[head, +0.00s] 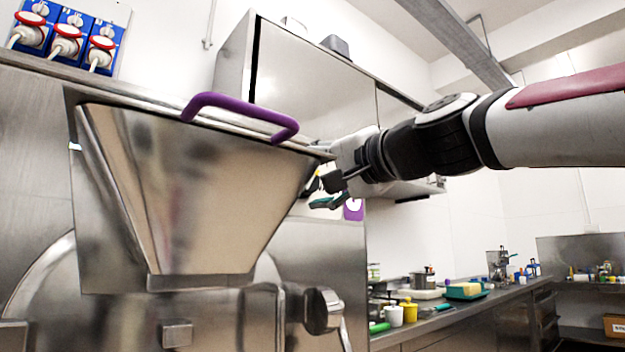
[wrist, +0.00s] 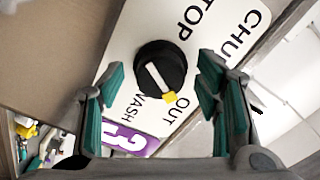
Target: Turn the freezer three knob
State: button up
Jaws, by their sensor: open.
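The freezer three knob (wrist: 162,68) is round and black with a white pointer bar and a yellow tip. It sits on a white label plate (wrist: 205,45) reading STOP, CHURN, OUT and WASH, with a purple 3 tag (wrist: 124,138). The yellow tip points down and right, toward OUT. My gripper (wrist: 160,84) is open, its green-padded fingers on either side of the knob, with gaps showing between pads and knob. In the head view my gripper (head: 326,192) is at the right side of the steel freezer, by the purple tag (head: 353,209); the knob is hidden there.
The steel hopper (head: 200,190) with its purple handle (head: 240,112) stands left of my gripper. A steel wall cabinet (head: 315,85) is behind. A counter (head: 470,308) with pots and a green tray (head: 467,292) lies at the lower right.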

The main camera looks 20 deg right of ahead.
jog(key=v, duration=1.2)
dwell(0.4)
